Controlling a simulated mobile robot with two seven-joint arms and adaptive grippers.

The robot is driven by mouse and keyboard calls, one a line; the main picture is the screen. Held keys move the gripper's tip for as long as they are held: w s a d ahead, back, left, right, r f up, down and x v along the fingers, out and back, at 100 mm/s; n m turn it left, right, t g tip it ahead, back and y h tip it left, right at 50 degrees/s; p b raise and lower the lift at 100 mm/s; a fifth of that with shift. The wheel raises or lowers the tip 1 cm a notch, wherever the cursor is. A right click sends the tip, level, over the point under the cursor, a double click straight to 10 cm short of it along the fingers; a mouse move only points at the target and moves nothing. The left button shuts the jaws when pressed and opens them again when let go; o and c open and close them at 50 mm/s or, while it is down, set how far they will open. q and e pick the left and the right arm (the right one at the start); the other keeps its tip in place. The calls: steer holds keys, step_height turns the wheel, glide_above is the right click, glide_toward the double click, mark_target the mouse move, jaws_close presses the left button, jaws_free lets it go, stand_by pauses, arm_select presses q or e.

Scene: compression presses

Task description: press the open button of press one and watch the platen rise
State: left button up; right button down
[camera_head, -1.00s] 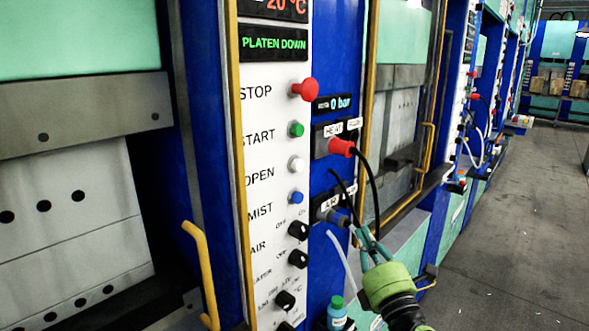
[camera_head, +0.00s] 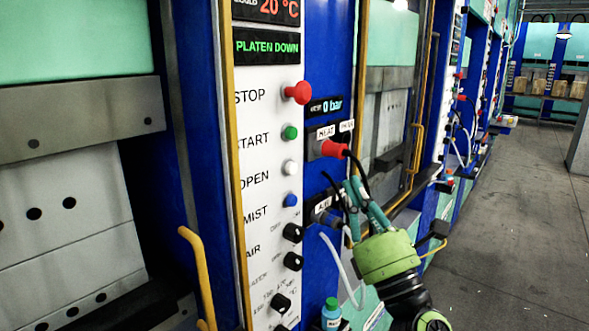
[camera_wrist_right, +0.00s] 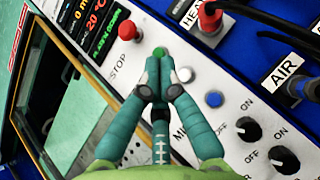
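The white open button (camera_head: 290,167) sits on press one's white control panel (camera_head: 262,60), between the green start button (camera_head: 290,133) and the blue mist button (camera_head: 291,200). The white button also shows in the right wrist view (camera_wrist_right: 186,74), right of my fingertips. The display (camera_head: 267,46) reads PLATEN DOWN. My right gripper (camera_head: 354,184) is right of the panel in the head view, its fingers together and empty. In the wrist view its fingertips (camera_wrist_right: 159,58) point at the green button (camera_wrist_right: 159,51); contact cannot be told. My left gripper is out of view.
A red stop button (camera_head: 298,92) and black knobs (camera_head: 292,233) share the panel. A red plug (camera_head: 334,149) with a black cable is near my right gripper. A yellow handle (camera_head: 197,270) stands left of the panel. The floor (camera_head: 520,230) at right is clear.

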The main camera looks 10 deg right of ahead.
mark_target(292, 168)
steer(key=w+a, duration=0.5)
steer(key=w, duration=0.2)
steer(key=shift+a+b, duration=0.2)
steer(key=shift+b, duration=0.15)
stand_by(1.3)
steer(key=shift+w+a, duration=0.25)
steer(key=shift+w, duration=0.05)
